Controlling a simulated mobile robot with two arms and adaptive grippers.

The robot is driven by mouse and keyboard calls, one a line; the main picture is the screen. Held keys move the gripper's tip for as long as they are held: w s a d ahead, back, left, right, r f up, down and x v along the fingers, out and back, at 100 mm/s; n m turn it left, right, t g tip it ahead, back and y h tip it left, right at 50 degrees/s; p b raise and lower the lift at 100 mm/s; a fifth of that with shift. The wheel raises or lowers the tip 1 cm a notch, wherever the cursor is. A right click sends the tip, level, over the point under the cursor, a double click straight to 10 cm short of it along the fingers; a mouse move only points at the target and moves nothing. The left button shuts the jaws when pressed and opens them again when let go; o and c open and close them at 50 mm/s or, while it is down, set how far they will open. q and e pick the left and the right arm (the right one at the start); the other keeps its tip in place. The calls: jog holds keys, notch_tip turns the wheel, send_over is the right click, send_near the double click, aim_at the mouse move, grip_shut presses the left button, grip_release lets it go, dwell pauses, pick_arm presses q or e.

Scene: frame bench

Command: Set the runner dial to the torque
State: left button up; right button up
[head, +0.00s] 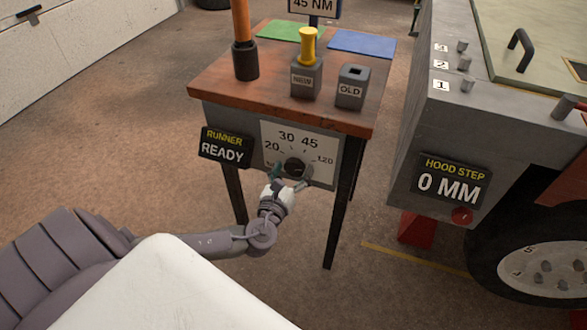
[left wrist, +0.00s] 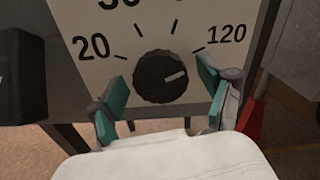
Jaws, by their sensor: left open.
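The runner dial is a black knurled knob (head: 297,168) on a white plate (head: 325,150) at the front of a small wooden-topped bench. The plate reads 20, 30, 45 and 120. In the left wrist view, the knob (left wrist: 160,77) has a pale pointer mark aimed right and slightly up, toward the 120 side. My left gripper (head: 288,179) is open at the dial. In its wrist view, its teal-padded fingers (left wrist: 160,88) stand on either side of the knob, with visible gaps. A torque sign (head: 313,6) reads 45 NM. My right gripper is not in view.
A RUNNER READY display (head: 225,146) is left of the dial. The bench top (head: 215,75) carries NEW (head: 304,82) and OLD (head: 350,90) blocks and an orange-handled tool (head: 243,45). A grey vehicle body with a HOOD STEP 0 MM display (head: 450,180) stands right.

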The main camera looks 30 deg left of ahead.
pick_arm(q)
jog(key=shift+w, duration=0.25)
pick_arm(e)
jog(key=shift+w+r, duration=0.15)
pick_arm(q)
jog(key=c, duration=1.2)
jog(key=shift+o, duration=0.2)
jog(key=n+b, duration=0.2)
jog(key=n, duration=0.1)
jog(key=shift+a+f+n, duration=0.1)
jog(key=shift+f+n, duration=0.05)
jog(key=shift+n, duration=0.15)
jog(key=n+b, duration=0.2)
jog(key=n, duration=0.2)
jog(key=shift+n, duration=0.3)
jog(key=shift+n+b, duration=0.3)
jog(key=shift+n, duration=0.1)
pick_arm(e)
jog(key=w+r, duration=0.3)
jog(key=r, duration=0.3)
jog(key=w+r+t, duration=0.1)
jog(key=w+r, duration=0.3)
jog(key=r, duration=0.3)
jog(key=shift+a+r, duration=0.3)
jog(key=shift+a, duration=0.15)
